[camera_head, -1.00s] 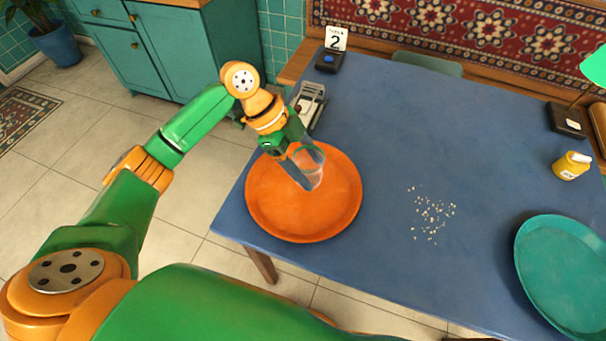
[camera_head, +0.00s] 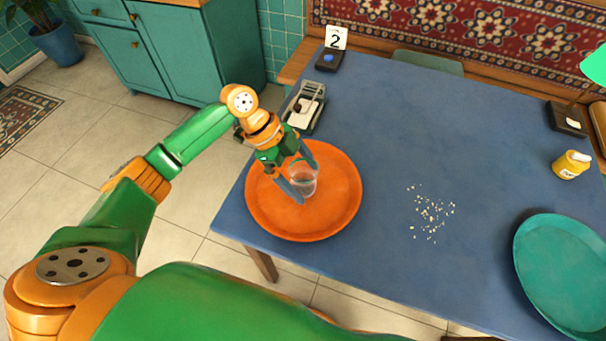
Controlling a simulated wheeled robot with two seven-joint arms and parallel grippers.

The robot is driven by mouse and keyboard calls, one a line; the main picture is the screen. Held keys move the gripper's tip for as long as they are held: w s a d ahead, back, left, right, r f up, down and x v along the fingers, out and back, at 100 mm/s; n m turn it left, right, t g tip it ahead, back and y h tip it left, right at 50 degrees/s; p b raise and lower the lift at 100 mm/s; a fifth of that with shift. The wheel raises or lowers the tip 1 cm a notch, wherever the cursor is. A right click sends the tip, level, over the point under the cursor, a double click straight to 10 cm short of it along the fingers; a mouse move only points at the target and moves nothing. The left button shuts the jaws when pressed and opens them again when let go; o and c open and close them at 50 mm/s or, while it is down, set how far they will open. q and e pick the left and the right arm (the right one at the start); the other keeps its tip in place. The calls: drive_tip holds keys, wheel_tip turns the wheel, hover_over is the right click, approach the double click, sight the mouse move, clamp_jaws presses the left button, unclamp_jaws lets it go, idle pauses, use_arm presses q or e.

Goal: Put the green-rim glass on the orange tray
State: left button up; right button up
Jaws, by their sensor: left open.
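The orange tray (camera_head: 335,205) lies on the blue table near its left corner. A clear glass (camera_head: 304,180) stands on the tray, left of its middle; its rim colour is hard to make out at this size. My left gripper (camera_head: 301,182) reaches in from the upper left, open, with its two fingers on either side of the glass. Whether the fingers touch the glass cannot be told. My right gripper is out of view.
A teal tray (camera_head: 565,270) lies at the right edge of the table. Crumbs (camera_head: 432,213) are scattered mid-table. A yellow jar (camera_head: 571,165), a napkin holder (camera_head: 304,106) and a number 2 stand (camera_head: 333,50) stand farther back. The table's middle is otherwise clear.

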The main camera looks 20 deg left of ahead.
use_arm(q)
drive_tip(key=v, duration=1.2)
